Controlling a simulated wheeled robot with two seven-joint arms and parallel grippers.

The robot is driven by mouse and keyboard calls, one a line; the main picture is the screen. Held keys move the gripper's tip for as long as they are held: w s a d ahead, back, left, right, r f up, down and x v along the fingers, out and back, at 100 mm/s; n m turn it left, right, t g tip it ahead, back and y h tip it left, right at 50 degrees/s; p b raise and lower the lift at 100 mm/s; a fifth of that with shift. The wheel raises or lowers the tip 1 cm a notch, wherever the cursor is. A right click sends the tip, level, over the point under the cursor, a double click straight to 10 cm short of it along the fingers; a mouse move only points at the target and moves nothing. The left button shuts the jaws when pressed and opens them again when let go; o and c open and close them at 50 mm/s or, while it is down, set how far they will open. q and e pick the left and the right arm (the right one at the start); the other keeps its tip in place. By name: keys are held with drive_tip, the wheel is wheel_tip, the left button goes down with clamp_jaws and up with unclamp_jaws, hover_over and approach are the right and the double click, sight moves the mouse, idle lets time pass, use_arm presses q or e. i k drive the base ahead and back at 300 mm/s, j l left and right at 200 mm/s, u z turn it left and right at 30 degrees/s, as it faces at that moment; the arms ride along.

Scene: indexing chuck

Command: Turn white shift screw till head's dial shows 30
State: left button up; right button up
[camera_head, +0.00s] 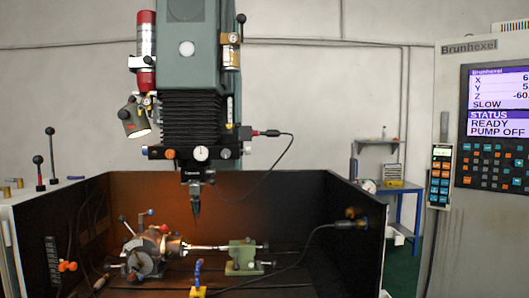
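The indexing chuck head (146,257) sits on the machine bed inside the enclosure, at the lower left of the head view. It has a round face and several small levers with coloured ball ends. A thin rod (205,247) runs from it to a green tailstock (243,256). The head's dial reading is too small to make out, and I cannot pick out the white shift screw for sure. A round white dial (201,154) shows on the milling spindle unit above. Neither of my grippers is in view.
The spindle tool (196,204) hangs above the chuck. Dark enclosure walls (280,200) stand around the bed. A blue-and-yellow hose nozzle (198,275) stands in front. A control panel (495,125) is at right, showing READY and PUMP OFF. Lever handles (52,160) rise at left.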

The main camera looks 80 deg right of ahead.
sight(247, 150)
drive_tip(key=z, duration=2.05)
drive_tip(key=i+l, duration=0.1)
drive_tip(key=l, duration=0.5)
drive_tip(key=l+u, duration=0.15)
drive_tip(key=l, duration=0.5)
drive_tip(key=i, duration=0.05)
